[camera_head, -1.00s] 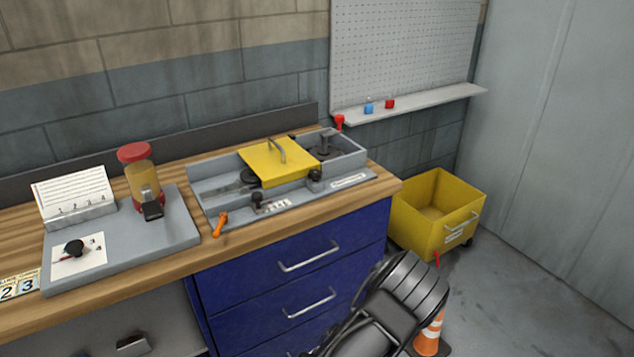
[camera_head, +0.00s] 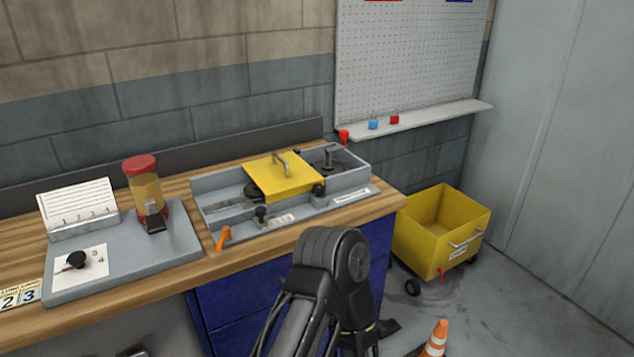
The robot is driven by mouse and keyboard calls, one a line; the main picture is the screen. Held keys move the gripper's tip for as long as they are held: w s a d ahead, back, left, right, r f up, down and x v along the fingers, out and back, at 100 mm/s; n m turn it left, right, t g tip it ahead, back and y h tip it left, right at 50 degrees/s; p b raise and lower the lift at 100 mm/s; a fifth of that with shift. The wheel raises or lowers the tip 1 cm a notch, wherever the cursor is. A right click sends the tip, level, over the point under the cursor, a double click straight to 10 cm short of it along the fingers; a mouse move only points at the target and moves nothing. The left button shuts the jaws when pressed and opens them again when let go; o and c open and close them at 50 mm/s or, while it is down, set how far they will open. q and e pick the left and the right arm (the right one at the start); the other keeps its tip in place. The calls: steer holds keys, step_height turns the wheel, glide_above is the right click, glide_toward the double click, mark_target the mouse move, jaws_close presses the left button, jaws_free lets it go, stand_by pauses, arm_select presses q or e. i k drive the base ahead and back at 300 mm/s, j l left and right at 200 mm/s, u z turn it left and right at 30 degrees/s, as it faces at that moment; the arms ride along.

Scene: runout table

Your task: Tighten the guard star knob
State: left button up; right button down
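The grey machine tray (camera_head: 346,193) on the workbench carries a yellow guard plate (camera_head: 287,178) with a metal handle on top. A small dark knob (camera_head: 318,190) sits at the guard's front right corner. Another dark knob (camera_head: 261,213) stands on the tray's front edge, left of it. Both are too small to tell which is star-shaped or how tight it is. A dark arm of mine rises in the lower middle, in front of the drawers and apart from the tray. Neither gripper's fingers show.
An orange lever (camera_head: 224,236) sticks out at the tray's front left. Left of it, a grey board (camera_head: 178,250) holds a red-capped dispenser (camera_head: 146,188) and a dial (camera_head: 77,260). A yellow wheeled bin (camera_head: 425,236) and a traffic cone (camera_head: 436,340) stand on the floor at right.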

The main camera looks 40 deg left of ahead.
mark_target(320, 189)
steer(key=i+u, duration=0.3)
steer(key=i, duration=0.15)
steer(key=i+u, duration=0.25)
steer(key=i, duration=0.2)
